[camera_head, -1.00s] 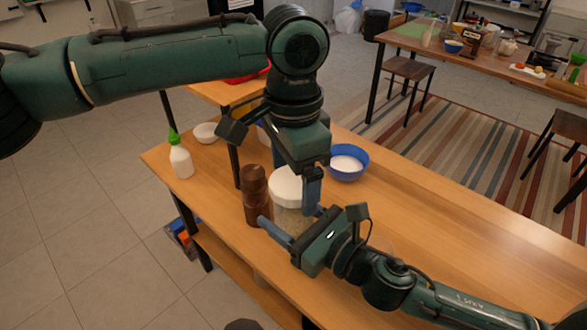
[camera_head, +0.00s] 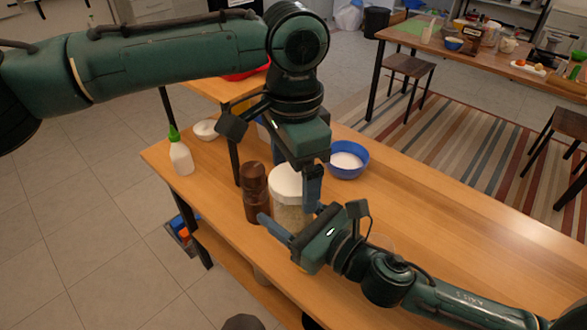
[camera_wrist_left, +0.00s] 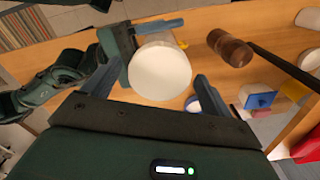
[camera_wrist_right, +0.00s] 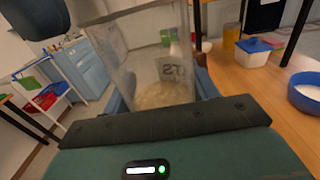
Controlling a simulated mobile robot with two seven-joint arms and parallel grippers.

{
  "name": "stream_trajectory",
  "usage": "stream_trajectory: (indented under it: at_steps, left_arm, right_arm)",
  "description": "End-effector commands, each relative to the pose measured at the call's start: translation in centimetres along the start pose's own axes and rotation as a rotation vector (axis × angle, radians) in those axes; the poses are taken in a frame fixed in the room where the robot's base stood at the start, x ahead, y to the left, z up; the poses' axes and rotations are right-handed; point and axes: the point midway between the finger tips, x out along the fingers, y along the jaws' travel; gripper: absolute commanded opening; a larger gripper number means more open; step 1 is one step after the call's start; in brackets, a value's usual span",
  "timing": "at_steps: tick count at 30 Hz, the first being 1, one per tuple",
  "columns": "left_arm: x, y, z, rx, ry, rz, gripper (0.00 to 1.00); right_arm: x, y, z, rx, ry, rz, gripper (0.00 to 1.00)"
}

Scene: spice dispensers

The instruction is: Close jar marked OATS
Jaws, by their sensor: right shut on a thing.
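The OATS jar (camera_head: 290,217) is clear, with pale contents, and stands at the wooden table's near edge. Part of its lettering shows in the right wrist view (camera_wrist_right: 180,70). A round white lid (camera_head: 287,181) is on top; whether it is seated cannot be told. The lid also shows in the left wrist view (camera_wrist_left: 160,72). My right gripper (camera_head: 292,223) is shut on the jar body from the side. My left gripper (camera_wrist_left: 160,75) points down from above, open, with its fingers on either side of the lid and gaps visible. One left finger is hidden in the head view.
A brown wooden grinder (camera_head: 255,193) stands close to the left of the jar. A blue bowl (camera_head: 347,160) with white contents is behind right. A green-capped bottle (camera_head: 181,157) and white bowl (camera_head: 205,130) are at left. The table's right part is clear.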

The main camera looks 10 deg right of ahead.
Motion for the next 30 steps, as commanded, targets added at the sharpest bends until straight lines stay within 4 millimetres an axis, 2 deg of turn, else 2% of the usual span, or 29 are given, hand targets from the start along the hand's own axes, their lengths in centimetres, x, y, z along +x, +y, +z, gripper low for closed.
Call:
stream_trajectory:
  at_steps: [11, 14, 24, 30]
  left_arm:
    - [-0.6, 0.0, 0.0, 0.000, 0.001, -0.001, 0.90]
    - [-1.8, 0.0, -0.1, 0.000, 0.002, 0.000, 0.90]
    - [-8.9, 0.0, -0.1, 0.000, 0.002, -0.001, 0.90]
    - [-11.4, 0.0, 0.0, -0.001, 0.000, 0.000, 0.90]
  right_arm:
    - [0.0, 0.0, 0.1, 0.000, -0.002, 0.000, 0.00]
    - [0.0, 0.0, 0.1, 0.000, -0.002, 0.000, 0.00]
    - [0.0, 0.0, 0.1, 0.000, -0.002, 0.000, 0.00]
    - [0.0, 0.0, 0.1, 0.000, -0.002, 0.000, 0.00]
